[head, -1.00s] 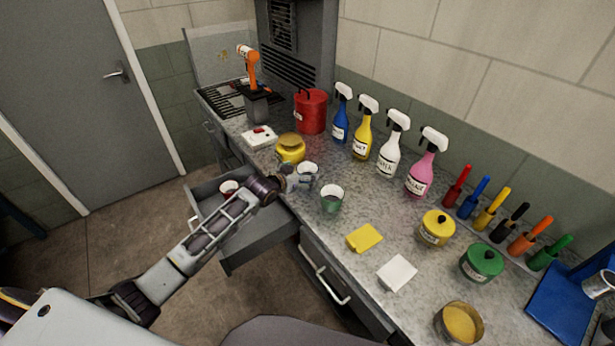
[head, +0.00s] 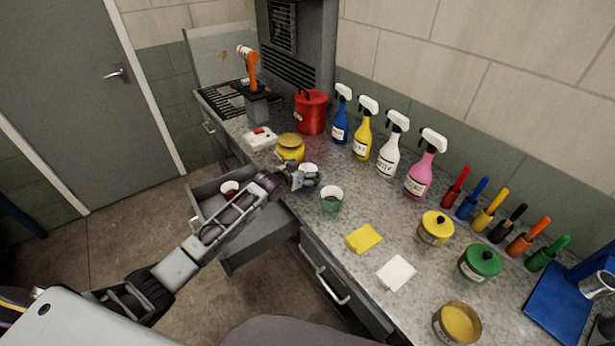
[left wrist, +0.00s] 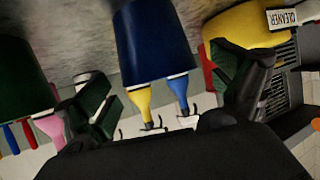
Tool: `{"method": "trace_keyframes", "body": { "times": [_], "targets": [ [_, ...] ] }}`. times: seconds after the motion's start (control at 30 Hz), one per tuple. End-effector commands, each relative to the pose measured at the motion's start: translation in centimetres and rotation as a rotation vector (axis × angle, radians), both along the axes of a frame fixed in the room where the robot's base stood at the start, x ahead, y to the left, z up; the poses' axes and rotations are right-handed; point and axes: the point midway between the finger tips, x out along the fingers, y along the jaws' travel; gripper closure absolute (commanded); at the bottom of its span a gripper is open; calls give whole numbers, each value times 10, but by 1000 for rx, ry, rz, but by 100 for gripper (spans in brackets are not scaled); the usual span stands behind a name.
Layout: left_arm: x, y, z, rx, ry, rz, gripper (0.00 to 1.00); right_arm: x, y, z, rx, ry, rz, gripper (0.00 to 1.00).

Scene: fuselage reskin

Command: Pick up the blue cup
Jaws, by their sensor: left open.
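The blue cup (left wrist: 153,42) fills the upper middle of the left wrist view, which shows the scene upside down. It stands on the counter. In the head view only the pale rim and inside of the cup (head: 309,168) show clearly; my gripper hides most of its side. My left gripper (head: 304,179) is open and close at the cup. In the left wrist view the fingers of the gripper (left wrist: 172,92) lie to either side of the cup, with visible gaps. I cannot tell whether the cup is fully between the fingertips. My right gripper is not in view.
A green cup (head: 331,199) stands close by at the right, and a yellow pot (head: 290,149) behind at the left. Spray bottles (head: 389,152) line the wall. An open drawer (head: 255,240) holding a red cup (head: 229,189) lies below my left arm.

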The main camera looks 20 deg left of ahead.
Motion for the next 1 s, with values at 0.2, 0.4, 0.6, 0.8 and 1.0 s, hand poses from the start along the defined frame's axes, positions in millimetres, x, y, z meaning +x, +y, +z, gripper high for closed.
{"method": "trace_keyframes", "body": {
  "times": [0.2, 0.4, 0.6, 0.8, 1.0],
  "targets": [
    [12, -4, -6, 0, 1, 0, 5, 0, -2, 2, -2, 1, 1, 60],
    [16, -5, -9, 0, 1, -1, 5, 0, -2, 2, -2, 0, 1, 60],
    [16, -5, -9, 0, 1, -1, 5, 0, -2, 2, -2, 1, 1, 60],
    [16, -5, -9, 1, 1, 0, 5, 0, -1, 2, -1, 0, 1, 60],
    [16, -5, -9, 1, 1, 0, 27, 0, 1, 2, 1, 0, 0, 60]
  ]
}}
